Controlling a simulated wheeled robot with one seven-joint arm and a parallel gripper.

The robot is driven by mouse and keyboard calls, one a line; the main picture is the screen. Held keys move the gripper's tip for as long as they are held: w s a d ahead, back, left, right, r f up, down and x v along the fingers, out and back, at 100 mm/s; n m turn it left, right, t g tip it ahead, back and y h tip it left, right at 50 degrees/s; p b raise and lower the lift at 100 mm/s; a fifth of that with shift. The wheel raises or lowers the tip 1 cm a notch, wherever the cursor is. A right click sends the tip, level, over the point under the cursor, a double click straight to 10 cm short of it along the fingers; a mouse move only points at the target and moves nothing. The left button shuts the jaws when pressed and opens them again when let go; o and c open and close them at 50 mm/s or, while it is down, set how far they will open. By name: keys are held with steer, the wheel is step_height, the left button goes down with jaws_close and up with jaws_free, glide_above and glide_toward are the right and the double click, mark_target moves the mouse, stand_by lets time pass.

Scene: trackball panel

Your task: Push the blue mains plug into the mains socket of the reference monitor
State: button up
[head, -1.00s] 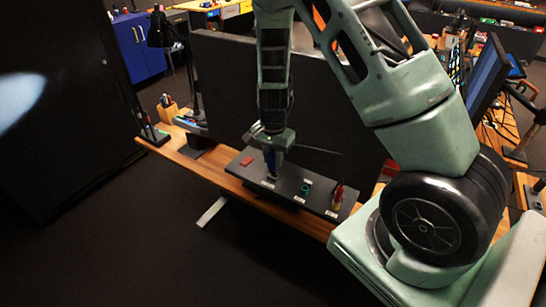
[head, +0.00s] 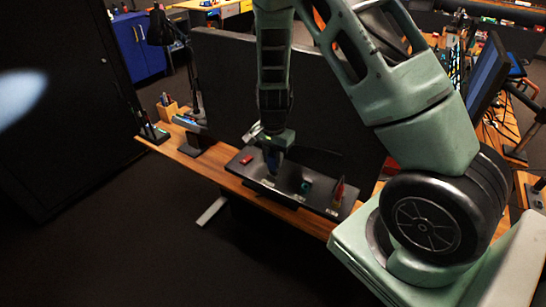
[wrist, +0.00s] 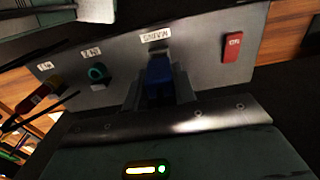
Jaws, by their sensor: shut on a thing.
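The blue mains plug (wrist: 160,80) is between the two fingers of my gripper (wrist: 160,92), which is shut on it. In the head view the blue plug (head: 273,160) shows small below my gripper (head: 274,163), at the panel. The grey panel (wrist: 205,62) carries a white label (wrist: 156,36) just beyond the plug, in line with it. The plug's front end is at or very near the panel face. The mains socket is hidden behind the plug and fingers, so I cannot tell how deep the plug sits.
On the panel, a red block (wrist: 232,47) is right of the plug in the wrist view. A teal ring-shaped part (wrist: 97,73) and a red-and-yellow part (wrist: 38,95) are to its left. A dark upright screen (head: 330,100) stands behind the panel on the wooden desk (head: 215,168).

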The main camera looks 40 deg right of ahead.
steer(key=shift+f+b, duration=0.7)
steer(key=shift+f, duration=0.25)
steer(key=o, duration=0.9)
steer(key=shift+o, duration=0.2)
steer(key=shift+r, duration=0.1)
step_height(320, 180, up, 17)
steer(key=b, duration=0.1)
steer(key=shift+r, duration=0.15)
